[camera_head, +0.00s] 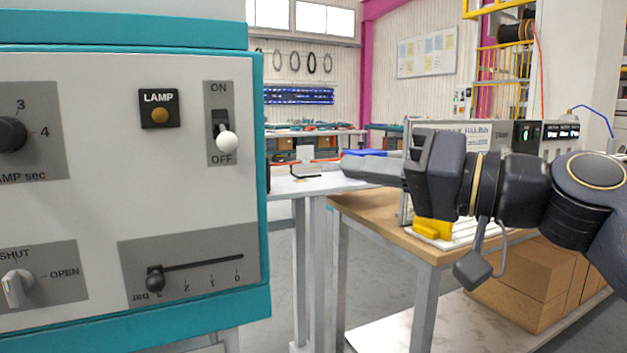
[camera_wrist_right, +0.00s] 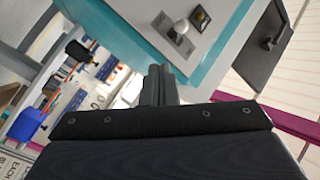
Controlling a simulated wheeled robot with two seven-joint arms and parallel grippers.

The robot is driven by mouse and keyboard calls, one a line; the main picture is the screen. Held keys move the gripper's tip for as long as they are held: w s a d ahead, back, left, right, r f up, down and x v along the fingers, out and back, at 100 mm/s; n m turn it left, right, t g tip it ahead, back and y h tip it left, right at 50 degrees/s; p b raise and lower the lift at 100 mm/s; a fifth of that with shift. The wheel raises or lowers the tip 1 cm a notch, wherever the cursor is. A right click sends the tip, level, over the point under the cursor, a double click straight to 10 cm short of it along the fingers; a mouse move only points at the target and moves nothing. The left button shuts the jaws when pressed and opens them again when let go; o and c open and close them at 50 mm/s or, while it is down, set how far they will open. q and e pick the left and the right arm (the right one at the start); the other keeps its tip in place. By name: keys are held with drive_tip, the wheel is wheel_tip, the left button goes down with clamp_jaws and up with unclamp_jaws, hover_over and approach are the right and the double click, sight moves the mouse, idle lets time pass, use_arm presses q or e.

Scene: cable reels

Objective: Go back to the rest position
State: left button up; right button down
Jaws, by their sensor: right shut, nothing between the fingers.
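My right gripper (camera_head: 372,167) comes in from the right in the head view, level with the bench top and pointing left. It is shut and empty, and apart from the teal and white control panel (camera_head: 100,220). In the right wrist view its closed fingers (camera_wrist_right: 157,86) point toward the panel's teal edge. The panel's toggle switch (camera_head: 226,140) has its white tip down at OFF. The lamp (camera_head: 159,115) looks dull amber. The slider knob (camera_head: 155,278) is at the left end of its bar scale. The lower knob (camera_head: 17,287) sits by SHUT and OPEN. My left gripper is out of view.
Open floor (camera_head: 272,285) shows between the panel and the bench.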

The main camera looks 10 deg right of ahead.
drive_tip(key=s+d+f+m+g+h, duration=0.1)
drive_tip(key=s+d+f+g+h, duration=0.3)
drive_tip(key=f, duration=1.1)
drive_tip(key=s+d+f+m+h, duration=0.25)
drive_tip(key=s+f, duration=0.35)
drive_tip(key=f, duration=0.8)
drive_tip(key=s+d+f+m+g+h, duration=0.15)
drive_tip(key=s+f+h, duration=0.35)
drive_tip(key=f, duration=1)
wheel_tip(320, 180, up, 33)
drive_tip(key=s+n+y+p, duration=0.1)
drive_tip(key=p, duration=3.2)
drive_tip(key=shift+d, duration=0.45)
drive_tip(key=shift+g, duration=0.25)
